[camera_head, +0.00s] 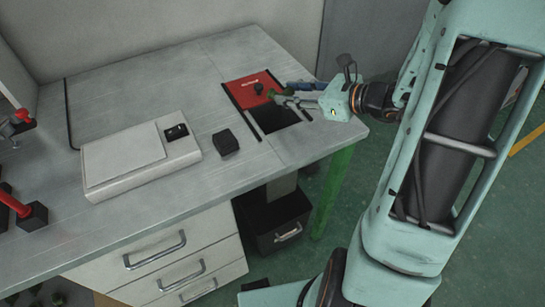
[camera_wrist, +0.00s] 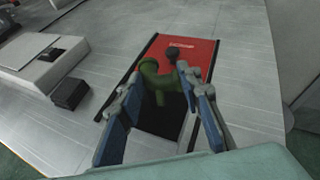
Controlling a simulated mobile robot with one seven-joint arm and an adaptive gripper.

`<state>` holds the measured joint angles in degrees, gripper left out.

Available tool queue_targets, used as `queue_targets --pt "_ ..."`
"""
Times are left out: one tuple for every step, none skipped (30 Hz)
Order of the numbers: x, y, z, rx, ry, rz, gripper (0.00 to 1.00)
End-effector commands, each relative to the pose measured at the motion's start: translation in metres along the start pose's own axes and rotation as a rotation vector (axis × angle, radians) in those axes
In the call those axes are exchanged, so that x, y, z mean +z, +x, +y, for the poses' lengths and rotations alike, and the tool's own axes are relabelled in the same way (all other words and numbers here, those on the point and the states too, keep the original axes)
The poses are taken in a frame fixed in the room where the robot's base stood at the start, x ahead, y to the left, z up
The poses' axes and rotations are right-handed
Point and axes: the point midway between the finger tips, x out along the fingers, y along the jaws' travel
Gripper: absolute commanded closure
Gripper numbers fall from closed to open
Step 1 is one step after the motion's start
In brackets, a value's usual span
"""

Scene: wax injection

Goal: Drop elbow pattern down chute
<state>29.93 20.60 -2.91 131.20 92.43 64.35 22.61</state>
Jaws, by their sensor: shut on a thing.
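My gripper (camera_wrist: 162,115) is shut on a green elbow pattern (camera_wrist: 153,71), which shows between its blue-and-grey fingers in the wrist view. In the head view my gripper (camera_head: 285,97) reaches in from the right, and the elbow pattern (camera_head: 273,91) is a small green shape at its fingertips. The chute (camera_head: 273,118) is a dark rectangular opening in the bench top, also in the wrist view (camera_wrist: 170,122). A red lid (camera_wrist: 199,56) with a black knob lies at its far side, leaving the near part open. The elbow is over the far part of the opening; its exact height is unclear.
A black block (camera_head: 225,142) and a pale flat device (camera_head: 140,155) stand left of the chute on the grey bench (camera_head: 180,85). A dark bin (camera_head: 274,220) stands under the bench. Red-and-black items (camera_head: 27,212) are at the far left.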

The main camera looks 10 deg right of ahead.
Motion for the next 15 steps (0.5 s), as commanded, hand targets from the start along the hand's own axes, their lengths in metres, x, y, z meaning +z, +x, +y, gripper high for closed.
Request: queue_targets --pt "-0.004 0.002 0.001 0.0 0.001 0.0 0.85" --pt "-0.006 0.002 0.001 0.0 0.001 0.0 0.85" --pt "-0.009 0.004 0.001 0.0 0.001 0.0 0.85" --pt "-0.011 0.005 0.002 0.0 0.002 0.0 0.85" --pt "-0.014 0.006 0.002 0.0 0.002 0.0 0.85" --pt "-0.018 0.007 0.003 0.001 0.002 0.0 0.85" --pt "-0.021 0.009 0.003 0.001 0.002 0.0 0.85" --pt "-0.025 0.01 0.004 0.001 0.002 0.0 0.85" --pt "-0.03 0.012 0.004 0.001 0.002 0.0 0.85" --pt "-0.033 0.014 0.005 0.001 0.002 0.0 0.85" --pt "-0.037 0.015 0.005 0.001 0.002 0.0 0.85" --pt "-0.041 0.017 0.006 0.001 0.001 0.0 0.85" --pt "-0.044 0.018 0.007 0.001 0.001 0.0 0.85" --pt "-0.047 0.019 0.007 0.001 0.001 0.0 0.85" --pt "-0.05 0.021 0.007 0.001 0.001 0.0 0.85"
